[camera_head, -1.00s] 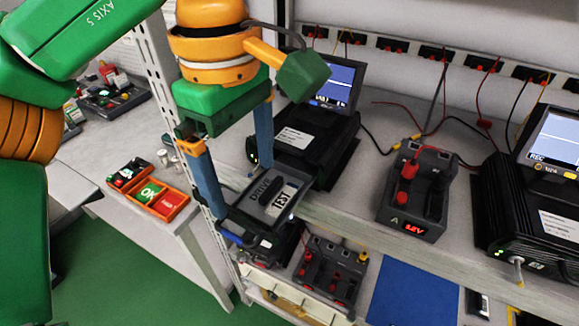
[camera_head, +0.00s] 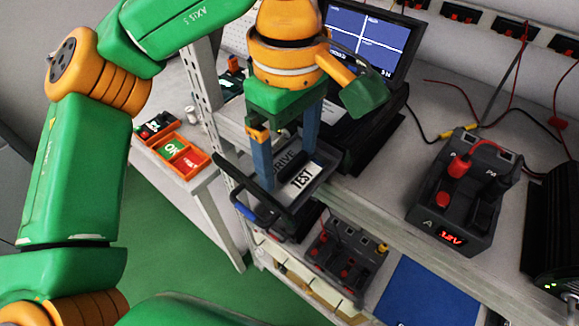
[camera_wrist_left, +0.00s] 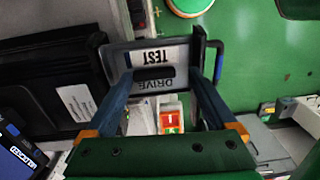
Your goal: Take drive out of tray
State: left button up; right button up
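The drive (camera_head: 303,176) is a grey plate labelled DRIVE and TEST, lying in a dark tray (camera_head: 262,222) that sticks out over the shelf's front edge. In the left wrist view the drive (camera_wrist_left: 160,55) shows a black handle across its middle. My left gripper (camera_head: 288,168) points down at the drive, its two blue fingers apart. One finger covers part of the drive in the head view. In the left wrist view the fingers (camera_wrist_left: 160,72) stand either side of the handle, with a gap to it. Whether they touch the drive's sides is unclear. My right gripper is not in view.
A black tester with a screen (camera_head: 366,45) stands behind the tray. A grey power box (camera_head: 461,200) with a red plug stands right. Orange bins (camera_head: 183,157) marked OK and red sit on the left table. A lower shelf holds another box (camera_head: 345,262) and a blue mat (camera_head: 425,296).

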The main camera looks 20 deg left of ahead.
aim_at(290, 164)
pick_arm(q)
jog(key=shift+s, duration=0.1)
jog(key=c, duration=1)
jog(key=shift+c, duration=0.2)
jog(key=r, duration=0.1)
jog(key=r+p, duration=0.1)
jog(key=r, duration=0.1)
jog(key=shift+w+r, duration=0.25)
jog(key=shift+r, duration=0.05)
jog(key=s+d+r+p, duration=0.1)
jog(key=s+r+p, duration=0.4)
jog(key=s+r, duration=0.8)
jog(key=shift+s+p, duration=0.35)
jog(key=shift+s, duration=0.3)
